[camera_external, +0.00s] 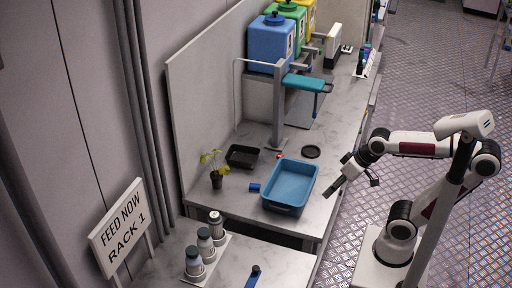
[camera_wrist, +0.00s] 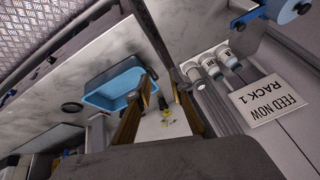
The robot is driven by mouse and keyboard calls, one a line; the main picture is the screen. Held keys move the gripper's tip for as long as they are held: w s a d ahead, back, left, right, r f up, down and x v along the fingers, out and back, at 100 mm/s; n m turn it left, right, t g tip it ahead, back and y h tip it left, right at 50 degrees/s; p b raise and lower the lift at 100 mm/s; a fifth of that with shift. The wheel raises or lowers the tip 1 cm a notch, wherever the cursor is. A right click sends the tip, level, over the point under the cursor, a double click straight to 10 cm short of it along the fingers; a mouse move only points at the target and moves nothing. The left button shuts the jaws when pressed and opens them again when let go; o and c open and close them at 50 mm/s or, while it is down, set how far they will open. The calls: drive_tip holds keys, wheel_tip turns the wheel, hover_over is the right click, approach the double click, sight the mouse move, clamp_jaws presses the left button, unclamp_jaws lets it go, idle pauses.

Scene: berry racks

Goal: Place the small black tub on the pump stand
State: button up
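The small black tub (camera_external: 242,156) sits on the marble counter against the back panel, beside the potted plant. I cannot make it out in the wrist view. A grey upright stand with a teal top (camera_external: 304,83) rises behind it, in front of the blue tank; it looks like the pump stand, and its top looks empty. My gripper (camera_external: 352,182) hangs in the air at the counter's right edge, right of the blue basin and well away from the tub. In the wrist view its two fingers (camera_wrist: 160,108) are spread apart with nothing between them.
A blue basin (camera_external: 291,186) stands between my gripper and the tub. A potted plant (camera_external: 216,172), a small blue object (camera_external: 254,187) and a black disc (camera_external: 311,152) are nearby. Several bottles (camera_external: 205,244) stand on the nearer counter. Colored tanks (camera_external: 271,42) stand at the back.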

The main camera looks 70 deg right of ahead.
drive_tip(key=w+d+f+m+t+y, duration=0.1)
drive_tip(key=w+d+m, duration=0.3)
drive_tip(key=w+m, duration=0.7)
drive_tip(key=w+d+f+m+t, duration=0.1)
drive_tip(key=w+d+m, duration=0.3)
drive_tip(key=w, duration=1.3)
drive_tip(key=w+d+f+m, duration=0.5)
drive_tip(key=d, duration=0.1)
drive_tip(key=w+d+f+m+h, duration=0.1)
drive_tip(key=w+d+f+m, duration=0.4)
drive_tip(key=d+f+m, duration=0.1)
drive_tip(key=w+d+f+m+t+h, duration=0.1)
drive_tip(key=w+d+f+m, duration=0.4)
drive_tip(key=d, duration=0.3)
drive_tip(key=shift+f, duration=0.3)
drive_tip(key=shift+w+a+f, duration=0.1)
drive_tip(key=shift+w, duration=0.05)
drive_tip(key=shift+x, duration=1.15)
drive_tip(key=shift+w, duration=0.1)
